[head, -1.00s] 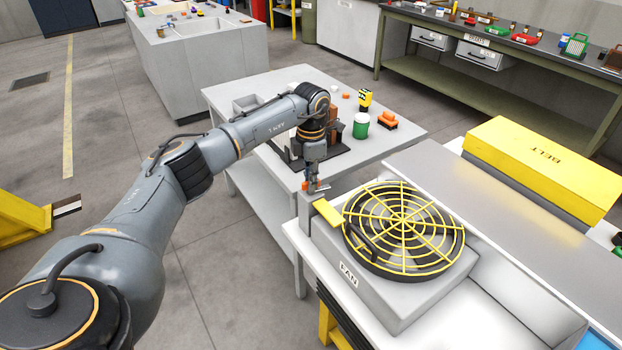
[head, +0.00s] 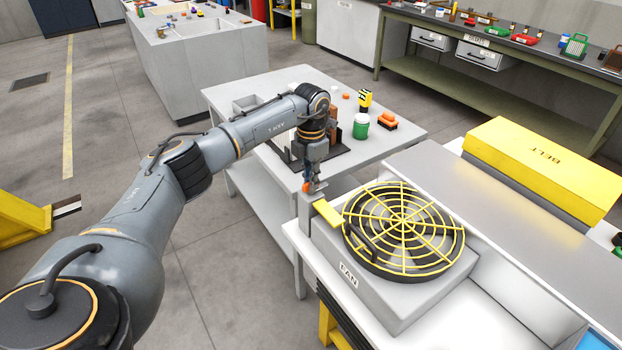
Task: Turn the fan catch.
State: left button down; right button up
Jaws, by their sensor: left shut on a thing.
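The fan unit (head: 405,308) is a grey box labelled FAN, with a round yellow guard (head: 400,219) and a dark handle on top. A yellow bar (head: 327,213) lies on its left edge. My left gripper (head: 312,188) points down at the box's back left corner and is shut on the fan catch (head: 307,187), a small part with an orange end. The fingers hide most of the catch. My right gripper is not in the picture.
A yellow box labelled BELT (head: 545,165) stands beyond the fan at the right. A light table (head: 225,100) behind my gripper carries a green jar (head: 361,126) and orange pieces (head: 387,122). Open floor lies to the left.

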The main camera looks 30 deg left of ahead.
pick_arm(q)
jog(key=c, duration=1.4)
grip_release()
notch_tip(320, 180, up, 12)
